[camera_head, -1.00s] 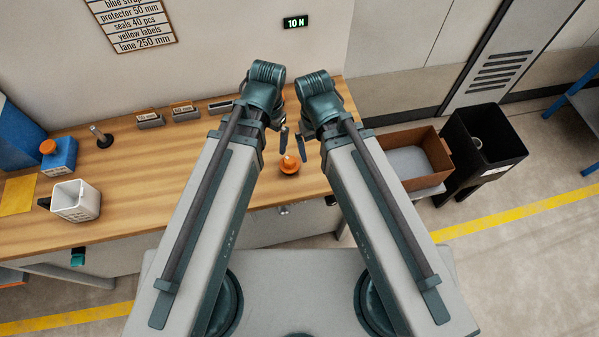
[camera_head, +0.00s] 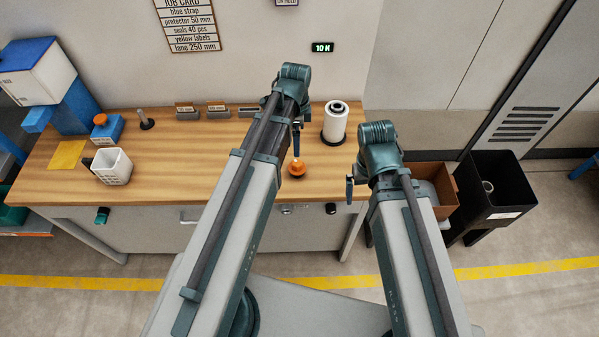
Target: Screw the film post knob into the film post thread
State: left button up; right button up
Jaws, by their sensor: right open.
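An orange knob (camera_head: 297,168) with a pale tip on top rests on the wooden bench near its front edge. A white film roll (camera_head: 335,122) stands upright on a dark base behind and to the right of it. A dark core shows at its top, but a thread cannot be made out. My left gripper (camera_head: 297,138) points down just above and behind the orange knob, apart from it. Its fingers overlap, so its opening is unclear. My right gripper (camera_head: 351,188) is open and empty, off the bench's front right edge, partly hidden by its wrist.
A short grey post (camera_head: 146,120) stands at the back left. A blue box with an orange top (camera_head: 107,131) and a white bin (camera_head: 112,166) are at the left. A brown box (camera_head: 442,181) and a black bin (camera_head: 495,190) stand beyond the bench's right end.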

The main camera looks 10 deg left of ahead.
aim_at(298, 163)
pick_arm(q)
notch_tip(298, 163, down, 8)
jog(key=b, duration=0.8)
jog(key=shift+f, duration=0.25)
notch_tip(298, 163, down, 5)
jog(key=b, duration=0.5)
jog(key=shift+d+f, duration=0.1)
jog(key=shift+f, duration=0.05)
jog(key=shift+c, duration=0.2)
jog(key=c, duration=1.2)
